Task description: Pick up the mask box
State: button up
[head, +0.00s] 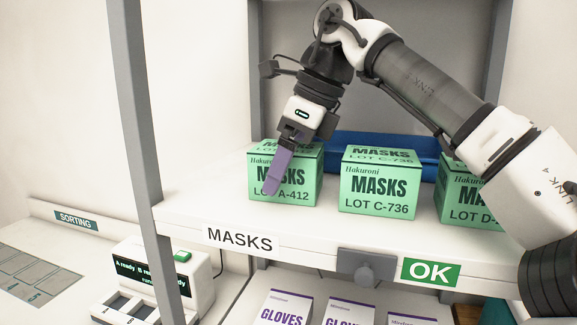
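Three green mask boxes stand upright in a row on the white shelf (215,218). The left box (306,184), marked LOT A-412, is partly covered by my gripper (272,187). The middle box (380,190) reads LOT C-736. The right box (462,199) reads LOT D and is partly hidden behind my arm. My gripper points down in front of the left box, with a long purple finger-like part across its left side. Only one such part shows clearly, so its opening is hidden. I cannot tell whether it touches the box.
A blue bin (350,140) lies behind the boxes. Grey posts (135,100) frame the shelf. The front edge carries a MASKS label (240,240), a grey block (368,268) and a green OK sign (431,272). Glove boxes (347,311) stand below. A display device (150,265) is lower left.

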jog(key=shift+w+a+f, duration=0.1)
jog(key=shift+a+f, duration=0.15)
jog(key=shift+f, duration=0.3)
jog(key=c, duration=1.1)
jog(key=shift+r, duration=0.15)
